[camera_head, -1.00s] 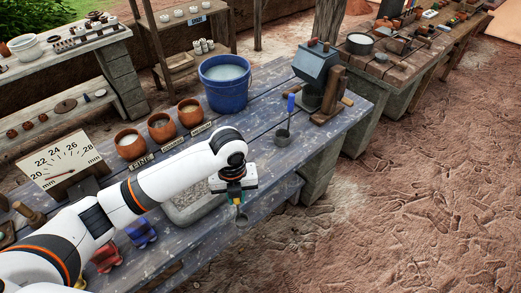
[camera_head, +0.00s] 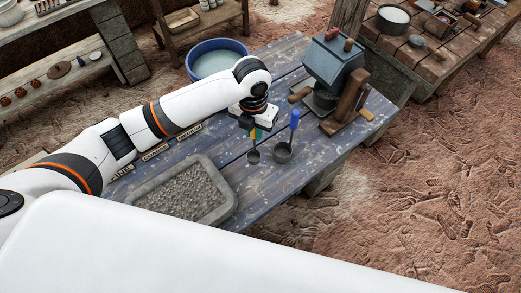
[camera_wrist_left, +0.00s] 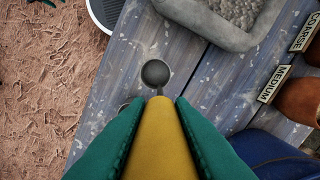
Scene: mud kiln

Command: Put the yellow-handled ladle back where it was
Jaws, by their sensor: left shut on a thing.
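My left gripper (camera_head: 251,131) is shut on the yellow handle of a ladle (camera_head: 253,156), which hangs bowl-down over the blue-grey table (camera_head: 318,158). In the left wrist view the yellow handle (camera_wrist_left: 157,145) sits between the green fingers, with the grey bowl (camera_wrist_left: 156,73) beyond the tips. I cannot tell whether the bowl touches the table. A blue-handled ladle (camera_head: 283,153) stands upright just to its right, a small gap away. My right gripper is not in view.
A gravel tray (camera_head: 229,209) lies left of the ladle. A blue bucket (camera_head: 190,72) stands behind my left arm, and a grey-blue device with wooden parts (camera_head: 338,66) stands at right. Medium (camera_wrist_left: 273,83) and coarse (camera_wrist_left: 303,32) labels show. A white surface fills the lower foreground.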

